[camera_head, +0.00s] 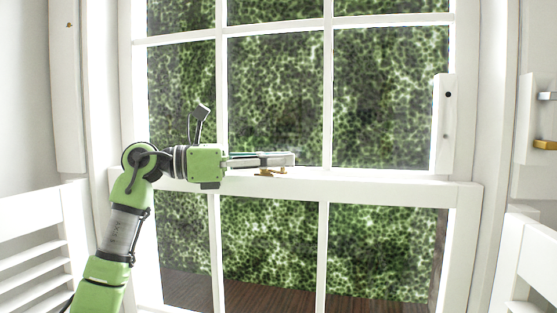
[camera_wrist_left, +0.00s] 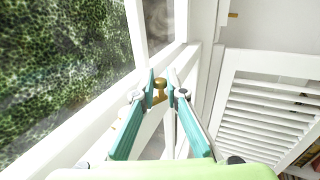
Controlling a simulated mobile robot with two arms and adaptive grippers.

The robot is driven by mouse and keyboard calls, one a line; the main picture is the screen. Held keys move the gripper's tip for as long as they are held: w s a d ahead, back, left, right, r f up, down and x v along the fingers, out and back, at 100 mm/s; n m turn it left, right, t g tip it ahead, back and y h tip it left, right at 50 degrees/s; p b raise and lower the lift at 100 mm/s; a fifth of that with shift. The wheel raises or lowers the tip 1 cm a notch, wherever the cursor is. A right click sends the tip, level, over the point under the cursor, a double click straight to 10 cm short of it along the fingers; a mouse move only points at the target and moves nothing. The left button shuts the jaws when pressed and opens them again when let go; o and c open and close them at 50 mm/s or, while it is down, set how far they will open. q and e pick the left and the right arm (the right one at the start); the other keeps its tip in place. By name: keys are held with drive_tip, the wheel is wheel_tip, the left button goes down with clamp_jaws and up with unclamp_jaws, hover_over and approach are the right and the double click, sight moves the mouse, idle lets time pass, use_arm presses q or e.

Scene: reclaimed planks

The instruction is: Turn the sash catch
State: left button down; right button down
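The brass sash catch (camera_head: 268,173) sits on the white meeting rail at the middle of the window in the head view. In the left wrist view its brass knob (camera_wrist_left: 160,88) shows between my two fingertips. My left gripper (camera_head: 292,158) reaches in from the left, level along the rail, with its fingers over the catch and partly hiding it. In the left wrist view the gripper (camera_wrist_left: 161,82) has its fingers apart, one on each side of the knob, with slight gaps; I see no firm grip. My right gripper is out of view.
The white meeting rail (camera_head: 370,188) runs across the window below the gripper. White louvred shutters stand at the left (camera_head: 35,245) and right (camera_head: 535,260). Brass hardware (camera_head: 546,145) shows on the right wall. Green foliage lies behind the glass.

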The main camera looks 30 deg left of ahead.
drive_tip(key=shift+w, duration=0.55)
use_arm(q)
drive_tip(key=shift+w+f, duration=0.1)
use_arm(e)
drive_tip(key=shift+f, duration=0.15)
use_arm(q)
drive_tip(key=shift+w+d+n+t+y+b, duration=0.15)
drive_tip(key=shift+n+t+y+b, duration=0.1)
drive_tip(key=shift+n+t+y, duration=0.25)
drive_tip(key=shift+w+n+t+y+b, duration=0.1)
drive_tip(key=shift+n+t+y+b, duration=0.1)
drive_tip(key=shift+n+t+y, duration=0.25)
drive_tip(key=shift+w+n+t+y, duration=0.2)
drive_tip(key=shift+n+t+y, duration=0.3)
drive_tip(key=shift+y, duration=0.15)
drive_tip(key=shift+w+n+t+y, duration=0.2)
drive_tip(key=shift+n+t+y, duration=0.25)
drive_tip(key=shift+y, duration=0.15)
drive_tip(key=shift+w+n+t+y, duration=0.25)
drive_tip(key=shift+n+t+y, duration=0.25)
drive_tip(key=shift+y, duration=0.3)
drive_tip(key=shift+w+n+t+y, duration=0.2)
drive_tip(key=shift+n+t+y, duration=0.1)
drive_tip(key=shift+n+y, duration=0.4)
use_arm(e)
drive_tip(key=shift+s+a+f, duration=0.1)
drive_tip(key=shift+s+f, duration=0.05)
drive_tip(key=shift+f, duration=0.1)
use_arm(q)
drive_tip(key=shift+r, duration=0.2)
